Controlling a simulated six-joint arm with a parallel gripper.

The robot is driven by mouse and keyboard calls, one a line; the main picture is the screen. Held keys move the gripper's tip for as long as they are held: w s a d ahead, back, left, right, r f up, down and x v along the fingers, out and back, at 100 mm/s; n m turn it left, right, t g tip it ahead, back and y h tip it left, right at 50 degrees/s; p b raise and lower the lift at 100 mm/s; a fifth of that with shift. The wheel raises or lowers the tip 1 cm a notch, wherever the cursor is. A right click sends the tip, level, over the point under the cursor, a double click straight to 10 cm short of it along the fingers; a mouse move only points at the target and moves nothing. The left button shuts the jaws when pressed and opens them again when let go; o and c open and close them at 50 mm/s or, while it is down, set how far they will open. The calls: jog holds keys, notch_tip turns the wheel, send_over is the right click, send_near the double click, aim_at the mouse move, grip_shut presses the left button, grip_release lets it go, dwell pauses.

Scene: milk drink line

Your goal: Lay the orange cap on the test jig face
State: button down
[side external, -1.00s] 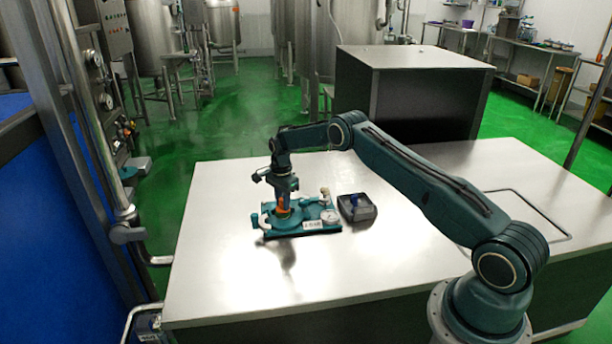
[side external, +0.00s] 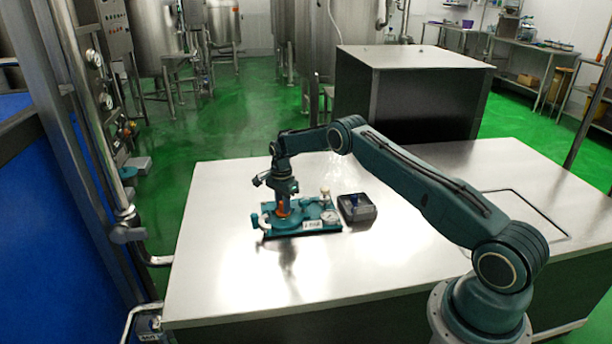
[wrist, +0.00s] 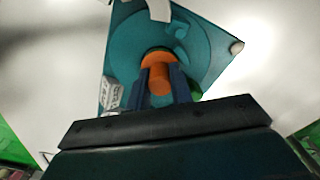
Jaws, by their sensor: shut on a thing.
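The orange cap (wrist: 157,78) is between the two fingers of my gripper (wrist: 160,90) in the wrist view, and the fingers are shut on it. The cap also shows as a small orange patch (side external: 284,208) below my gripper (side external: 284,200) in the side view. The teal test jig (side external: 297,232) lies on the steel table. Its round face (wrist: 125,62) is right under the cap in the wrist view. The cap is over or at the face; I cannot tell whether they touch.
A dark tray (side external: 357,210) with a blue item in it stands just right of the jig. The jig carries a white dial gauge (side external: 330,216). The steel table (side external: 215,270) is bare in front and to the left. A thin rectangular outline (side external: 535,208) marks the table at the right.

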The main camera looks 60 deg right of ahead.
jog(key=shift+f, duration=0.15)
jog(key=c, duration=1.2)
grip_release()
jog(key=shift+o, duration=0.2)
jog(key=shift+w, duration=0.1)
jog(key=shift+w+r, duration=0.1)
jog(key=shift+r, duration=0.75)
notch_tip(320, 180, up, 12)
jog(key=shift+s, duration=0.3)
jog(key=shift+r, duration=0.15)
